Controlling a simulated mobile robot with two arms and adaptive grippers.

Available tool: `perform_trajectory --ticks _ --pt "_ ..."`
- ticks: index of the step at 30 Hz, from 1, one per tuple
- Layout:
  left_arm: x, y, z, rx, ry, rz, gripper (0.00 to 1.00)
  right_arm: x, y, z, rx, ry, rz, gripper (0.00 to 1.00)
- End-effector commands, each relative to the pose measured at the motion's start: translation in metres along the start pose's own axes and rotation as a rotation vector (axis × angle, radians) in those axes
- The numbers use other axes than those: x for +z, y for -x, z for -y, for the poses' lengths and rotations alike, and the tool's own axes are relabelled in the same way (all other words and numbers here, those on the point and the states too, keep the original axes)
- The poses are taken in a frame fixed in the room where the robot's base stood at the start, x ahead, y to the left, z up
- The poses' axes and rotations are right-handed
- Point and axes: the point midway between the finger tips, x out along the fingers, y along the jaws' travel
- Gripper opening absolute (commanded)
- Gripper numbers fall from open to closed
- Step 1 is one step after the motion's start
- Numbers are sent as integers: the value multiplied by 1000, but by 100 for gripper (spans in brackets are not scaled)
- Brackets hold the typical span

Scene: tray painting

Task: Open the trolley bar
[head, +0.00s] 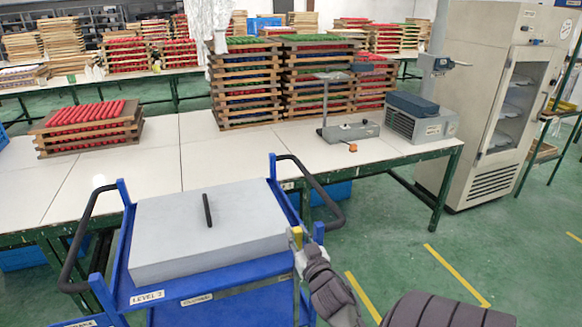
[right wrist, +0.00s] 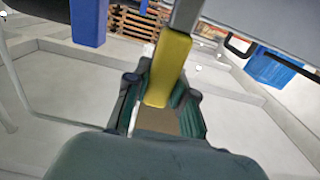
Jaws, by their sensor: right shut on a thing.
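The blue trolley (head: 205,275) stands in front of the white table and carries a large grey box with a short black handle (head: 208,210) on its lid. A bar with a yellow grip (head: 296,238) is at the trolley's right side, and the yellow grip (right wrist: 169,65) fills the middle of the right wrist view. My right gripper (head: 301,258) is at that grip, and in the right wrist view its fingers (right wrist: 163,103) are shut around the grip's lower end. Most of the bar is hidden in the head view. My left gripper is not in view.
Black looped handles (head: 330,205) rise at both sides of the trolley. The white table (head: 160,160) behind holds tray stacks (head: 245,85), a scale and a grey machine (head: 420,120). A tall cabinet (head: 490,90) stands right. Green floor (head: 400,235) is free at the right.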

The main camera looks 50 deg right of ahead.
Motion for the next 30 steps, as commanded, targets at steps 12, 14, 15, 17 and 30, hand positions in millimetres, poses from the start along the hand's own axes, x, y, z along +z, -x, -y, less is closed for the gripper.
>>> perform_trajectory --ticks 12,14,15,17,30 --pt "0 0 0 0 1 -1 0 -1 0 0 -1 1 -2 50" --pt "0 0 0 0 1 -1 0 -1 0 0 -1 1 -2 50" --pt "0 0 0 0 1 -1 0 0 0 0 -1 1 -1 50" --pt "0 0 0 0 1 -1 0 0 0 1 -1 1 -1 50" --pt "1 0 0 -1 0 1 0 2 52 0 1 -2 5 50"
